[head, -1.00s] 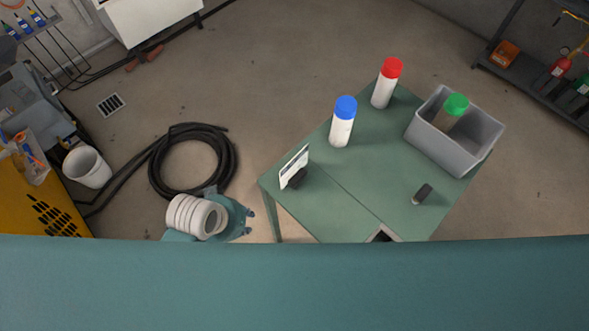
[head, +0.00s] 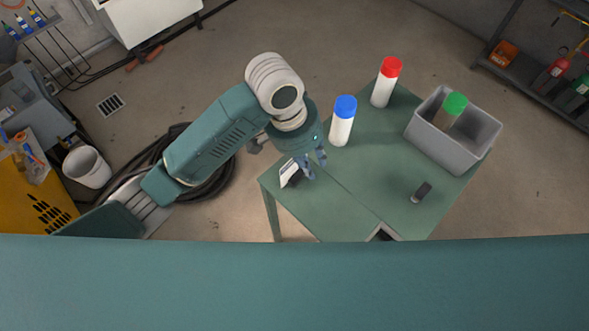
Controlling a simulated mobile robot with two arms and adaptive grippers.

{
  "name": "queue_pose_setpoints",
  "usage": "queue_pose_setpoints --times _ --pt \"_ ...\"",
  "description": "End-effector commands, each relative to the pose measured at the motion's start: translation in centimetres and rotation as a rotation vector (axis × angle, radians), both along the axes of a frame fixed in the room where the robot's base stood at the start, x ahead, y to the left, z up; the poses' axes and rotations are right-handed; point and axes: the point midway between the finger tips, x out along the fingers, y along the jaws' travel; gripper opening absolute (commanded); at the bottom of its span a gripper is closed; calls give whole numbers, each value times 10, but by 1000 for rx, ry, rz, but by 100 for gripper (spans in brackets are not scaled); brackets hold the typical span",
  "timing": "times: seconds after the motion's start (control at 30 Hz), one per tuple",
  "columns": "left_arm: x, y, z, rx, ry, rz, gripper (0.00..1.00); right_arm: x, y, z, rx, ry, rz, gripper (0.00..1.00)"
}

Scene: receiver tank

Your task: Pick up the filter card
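A white card with dark markings (head: 288,173), which I take to be the filter card, stands tilted at the left corner of the green table (head: 350,190). Its upper part and its dark holder are partly hidden by my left gripper. My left gripper (head: 313,164) is over that corner, just right of the card, with its fingers pointing down. The fingers look apart, with nothing seen between them. I cannot tell whether a finger touches the card. My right gripper is not in view.
A blue-capped bottle (head: 342,125) and a red-capped bottle (head: 384,88) stand on the table behind the gripper. A grey bin (head: 465,152) at the right holds a green-capped bottle (head: 453,106). A small dark object (head: 421,193) lies near the front right.

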Motion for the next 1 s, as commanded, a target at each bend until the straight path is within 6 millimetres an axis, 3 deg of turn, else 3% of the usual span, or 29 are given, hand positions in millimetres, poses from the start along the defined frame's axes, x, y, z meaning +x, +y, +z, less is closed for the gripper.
queue_pose_setpoints --times 0.03,0.1,0.37,1.0 --pt "14 5 10 56 -4 -12 24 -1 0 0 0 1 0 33" --pt "25 13 19 121 7 -18 24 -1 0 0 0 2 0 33" --pt "49 37 41 254 24 4 24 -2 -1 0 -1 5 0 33" --pt "49 39 -33 263 25 7 24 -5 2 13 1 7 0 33"
